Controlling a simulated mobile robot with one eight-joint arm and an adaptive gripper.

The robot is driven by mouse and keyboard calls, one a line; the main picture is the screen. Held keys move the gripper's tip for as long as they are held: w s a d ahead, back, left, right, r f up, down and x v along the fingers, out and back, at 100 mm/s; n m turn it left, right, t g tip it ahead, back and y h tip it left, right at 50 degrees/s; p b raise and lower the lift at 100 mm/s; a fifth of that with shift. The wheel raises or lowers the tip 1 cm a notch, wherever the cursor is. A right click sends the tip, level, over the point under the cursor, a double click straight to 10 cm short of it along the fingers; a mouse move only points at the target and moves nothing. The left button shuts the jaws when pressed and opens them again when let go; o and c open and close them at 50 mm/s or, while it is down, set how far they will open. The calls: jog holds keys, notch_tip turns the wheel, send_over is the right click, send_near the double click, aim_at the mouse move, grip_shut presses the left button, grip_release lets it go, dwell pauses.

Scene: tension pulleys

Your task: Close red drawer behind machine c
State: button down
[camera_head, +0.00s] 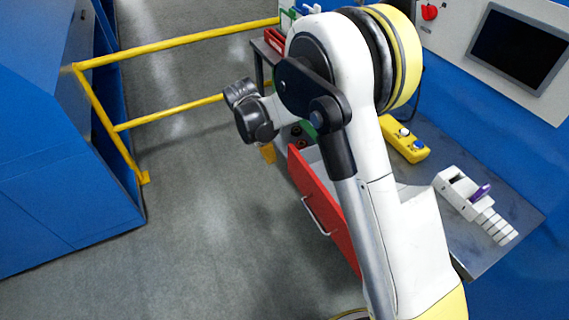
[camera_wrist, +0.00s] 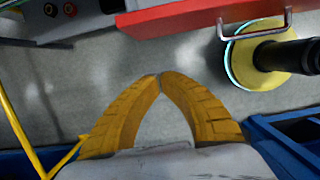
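The red drawer (camera_head: 318,190) is pulled out from under the grey workbench, with its pale inside partly showing. Its metal handle (camera_head: 318,217) is on the front face. My arm hides part of the drawer and bench. In the wrist view the red drawer front (camera_wrist: 190,17) crosses the top, with the handle (camera_wrist: 255,24) at the upper right. My gripper (camera_wrist: 160,76) has its two yellow fingertips together, with nothing between them. It is below the drawer front in that view and apart from it. In the head view only a bit of the gripper (camera_head: 268,153) shows, left of the drawer.
A yellow rail (camera_head: 180,42) stands at the back left, beside a large blue machine (camera_head: 60,180). The workbench (camera_head: 520,215) holds a yellow control box (camera_head: 404,140) and a white part with a purple piece (camera_head: 475,203). Grey floor (camera_head: 210,220) left of the drawer is clear.

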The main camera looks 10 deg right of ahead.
jog(key=w+d+f+b, duration=0.2)
jog(key=d+f+b, duration=0.3)
jog(key=f, duration=0.4)
jog(key=shift+d+f, duration=0.4)
jog(key=shift+d, duration=0.2)
